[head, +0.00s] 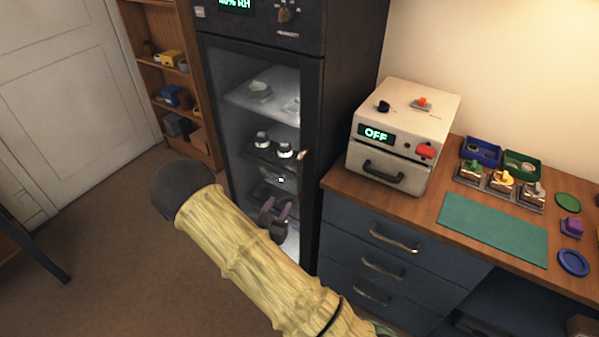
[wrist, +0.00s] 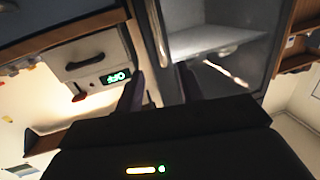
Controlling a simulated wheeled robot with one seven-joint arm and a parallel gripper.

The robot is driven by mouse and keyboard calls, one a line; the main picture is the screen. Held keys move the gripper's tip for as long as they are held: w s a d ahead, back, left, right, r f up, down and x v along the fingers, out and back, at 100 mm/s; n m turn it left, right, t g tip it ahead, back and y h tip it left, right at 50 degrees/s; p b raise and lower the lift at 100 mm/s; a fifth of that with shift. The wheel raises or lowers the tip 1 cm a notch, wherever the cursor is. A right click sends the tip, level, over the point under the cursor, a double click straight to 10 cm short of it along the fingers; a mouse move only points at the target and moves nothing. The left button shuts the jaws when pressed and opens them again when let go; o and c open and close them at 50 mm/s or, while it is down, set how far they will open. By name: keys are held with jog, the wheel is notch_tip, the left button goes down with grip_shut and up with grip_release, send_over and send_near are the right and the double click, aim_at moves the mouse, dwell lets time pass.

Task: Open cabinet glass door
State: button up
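The dark cabinet (head: 313,110) stands in the middle of the head view, with its glass door (head: 232,100) appearing closed. Shelves with small items show through the glass. A small metallic piece, likely the door handle (head: 302,155), shows at the door's right side. My gripper (head: 276,209) is in front of the lower door, its two purple fingers apart. In the wrist view my gripper (wrist: 160,85) is open, and a pale metallic bar (wrist: 155,25) shows beyond the gap between the fingers. I cannot tell whether the fingers touch anything.
A wooden counter (head: 400,205) with blue drawers stands right of the cabinet. It carries a white box (head: 405,115) reading OFF, a green mat (head: 490,230) and small parts. A wooden shelf (head: 150,70) stands left. The brown floor (head: 110,235) at left is clear.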

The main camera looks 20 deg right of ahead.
aim_at(299, 171)
jog(key=shift+s+r+t+h, duration=0.1)
jog(key=shift+s+t+h, duration=0.1)
jog(key=shift+t+h, duration=0.1)
jog(key=p+x, duration=0.3)
jog(key=x, duration=1.4)
jog(key=shift+w+d+p, duration=0.15)
jog(key=shift+w+p, duration=0.05)
jog(key=shift+p, duration=0.15)
grip_shut()
